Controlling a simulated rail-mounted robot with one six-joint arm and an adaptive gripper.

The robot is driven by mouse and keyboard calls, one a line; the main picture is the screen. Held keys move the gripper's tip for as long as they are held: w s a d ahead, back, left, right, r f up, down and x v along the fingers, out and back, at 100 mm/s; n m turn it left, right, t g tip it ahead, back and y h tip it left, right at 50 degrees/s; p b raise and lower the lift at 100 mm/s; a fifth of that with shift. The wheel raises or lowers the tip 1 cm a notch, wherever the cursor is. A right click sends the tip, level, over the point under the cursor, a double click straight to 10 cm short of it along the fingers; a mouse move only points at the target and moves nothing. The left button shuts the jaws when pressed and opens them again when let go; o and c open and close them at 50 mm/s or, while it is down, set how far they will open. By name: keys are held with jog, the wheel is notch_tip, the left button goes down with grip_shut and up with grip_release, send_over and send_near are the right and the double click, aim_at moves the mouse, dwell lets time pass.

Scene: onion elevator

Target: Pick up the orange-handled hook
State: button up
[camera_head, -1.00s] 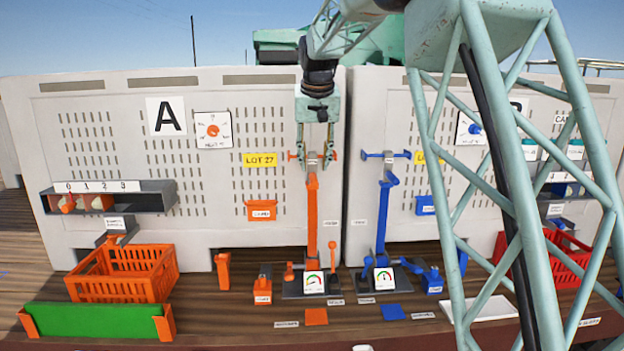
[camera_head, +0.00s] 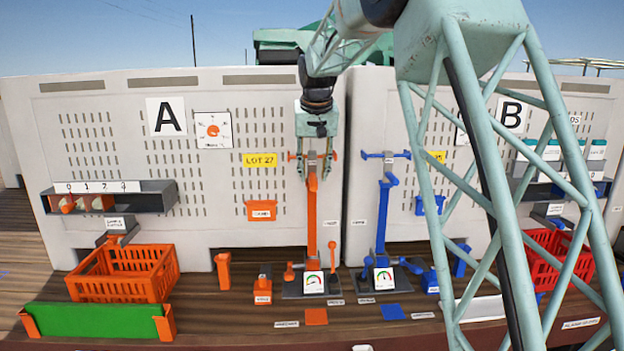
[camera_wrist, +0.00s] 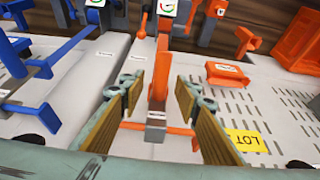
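The orange-handled hook (camera_head: 312,205) appears as a long upright orange bar in front of panel A, with an orange crosspiece and a small grey tag near its top. Which part is hook and which is support is hard to tell. In the wrist view the orange bar (camera_wrist: 160,75) stands between my fingers, and the crosspiece runs below it. My gripper (camera_head: 315,172) points down at the top of the bar. In the wrist view my gripper (camera_wrist: 160,105) is open, its tan pads on either side of the bar with visible gaps.
A similar blue bar (camera_head: 382,215) stands close on the right. An orange crate (camera_head: 120,278) and a green-fronted tray (camera_head: 92,321) are at left. A gauge (camera_head: 314,283) and orange levers stand at the bar's foot. An orange bin (camera_head: 261,211) hangs left.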

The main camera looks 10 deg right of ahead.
aim_at(313, 178)
jog(key=shift+x, duration=1.95)
jog(key=c, duration=0.7)
jog(key=shift+r, duration=0.15)
jog(key=shift+w+v, duration=0.2)
jog(key=shift+v, duration=1.5)
jog(key=shift+w+v, duration=0.2)
jog(key=shift+v, duration=1.5)
jog(key=shift+s+a+r+b, duration=0.1)
jog(key=shift+s+a+b, duration=0.3)
jog(key=shift+s, duration=1.9)
jog(key=shift+s+a+b, duration=0.25)
jog(key=shift+s+b, duration=0.15)
jog(key=shift+s, duration=1.85)
jog(key=shift+s+a+r+b, duration=0.1)
jog(key=shift+s+a+b, duration=0.3)
jog(key=shift+s, duration=1.9)
